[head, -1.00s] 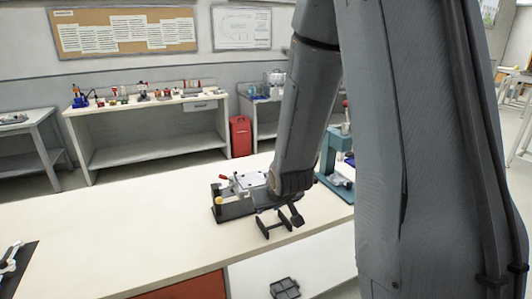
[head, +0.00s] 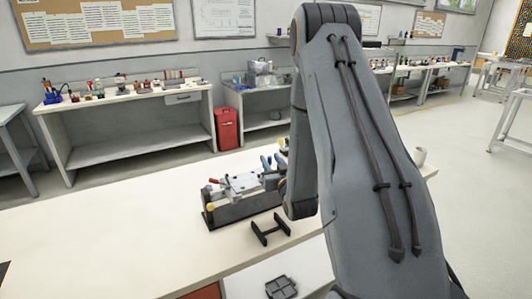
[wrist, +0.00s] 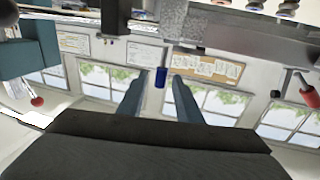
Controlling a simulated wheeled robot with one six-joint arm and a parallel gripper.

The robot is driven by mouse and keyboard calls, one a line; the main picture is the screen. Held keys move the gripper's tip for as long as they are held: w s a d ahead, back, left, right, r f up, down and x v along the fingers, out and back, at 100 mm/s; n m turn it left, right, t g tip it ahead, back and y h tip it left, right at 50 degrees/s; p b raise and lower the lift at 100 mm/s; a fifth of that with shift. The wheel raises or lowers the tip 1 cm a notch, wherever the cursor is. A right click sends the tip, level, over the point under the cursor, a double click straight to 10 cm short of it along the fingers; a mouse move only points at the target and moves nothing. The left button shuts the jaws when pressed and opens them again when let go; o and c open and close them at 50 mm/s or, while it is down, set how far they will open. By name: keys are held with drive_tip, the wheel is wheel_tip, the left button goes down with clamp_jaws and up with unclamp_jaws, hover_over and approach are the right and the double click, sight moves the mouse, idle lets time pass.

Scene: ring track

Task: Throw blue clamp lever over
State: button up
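The blue clamp lever (wrist: 161,77) shows as a short blue cylinder in the wrist view, which is upside down. It lies in the gap between the two blue-grey fingers of my gripper (wrist: 157,84). The fingers are apart, and a gap shows on each side of the lever; whether the lever is fully between the tips or just beyond them I cannot tell. In the head view the clamp fixture (head: 232,209) stands on the bench with a pale metal plate (head: 241,184) on top. Blue pieces show at its right end, partly behind my arm; lever and fingers are hard to separate there.
A red-handled lever (wrist: 309,93) is at the right of the wrist view, a teal press (wrist: 28,58) at the left. The bench (head: 110,235) is clear to the left.

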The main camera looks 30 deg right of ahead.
drive_tip(key=shift+w+d+p, duration=0.2)
drive_tip(key=shift+w+p, duration=0.15)
drive_tip(key=shift+w, duration=0.95)
drive_tip(key=shift+w+d+p, duration=0.2)
drive_tip(key=shift+w+p, duration=0.15)
drive_tip(key=shift+w, duration=0.95)
clamp_jaws()
